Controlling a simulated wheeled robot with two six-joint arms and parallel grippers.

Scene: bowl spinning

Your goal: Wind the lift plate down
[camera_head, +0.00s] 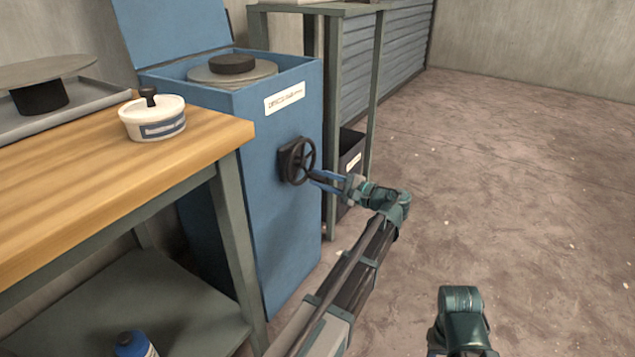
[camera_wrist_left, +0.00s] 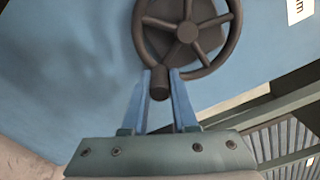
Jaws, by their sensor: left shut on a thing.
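A dark handwheel (camera_head: 298,160) with spokes sticks out from the side of a blue cabinet (camera_head: 245,190). The lift plate (camera_head: 232,74), a grey disc with a dark round block on it, sits inside the cabinet's open top. My left gripper (camera_head: 316,176) reaches the wheel's lower right rim. In the left wrist view the handwheel (camera_wrist_left: 188,30) is close ahead, and my left gripper (camera_wrist_left: 160,88) is shut on the wheel's knob handle (camera_wrist_left: 159,84), one blue finger on each side. My right gripper does not show; only a part of my right arm is at the bottom.
A wooden-topped bench (camera_head: 110,165) stands at the left, with a white lidded tub (camera_head: 153,122) near its corner. A blue bottle (camera_head: 133,345) is on the lower shelf. A grey rack (camera_head: 385,50) stands behind the cabinet. Open floor (camera_head: 510,170) lies to the right.

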